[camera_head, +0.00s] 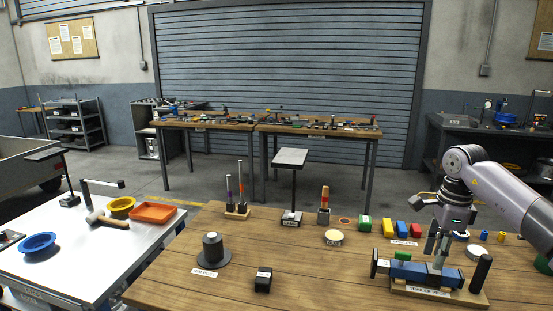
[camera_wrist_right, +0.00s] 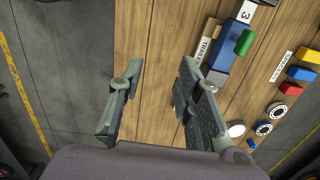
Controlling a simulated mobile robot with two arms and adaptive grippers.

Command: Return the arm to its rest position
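My right arm comes in from the right in the head view. Its gripper (camera_head: 437,243) points down over the right side of the wooden table (camera_head: 330,285), in front of or above a blue vice (camera_head: 412,270). In the right wrist view the two fingers of the gripper (camera_wrist_right: 158,85) stand apart with nothing between them but bare table wood and floor. The vice (camera_wrist_right: 232,52), with a "3" tag and a green piece (camera_wrist_right: 245,42), lies beyond the right finger there. My left gripper is in neither view.
A black upright post (camera_head: 481,272) stands beside the vice. Yellow, blue and red blocks (camera_head: 402,229) sit behind it. A stand with a flat grey top (camera_head: 291,158) rises mid-table. A dark spool (camera_head: 213,250) stands left. A white-topped cart (camera_head: 80,255) is further left.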

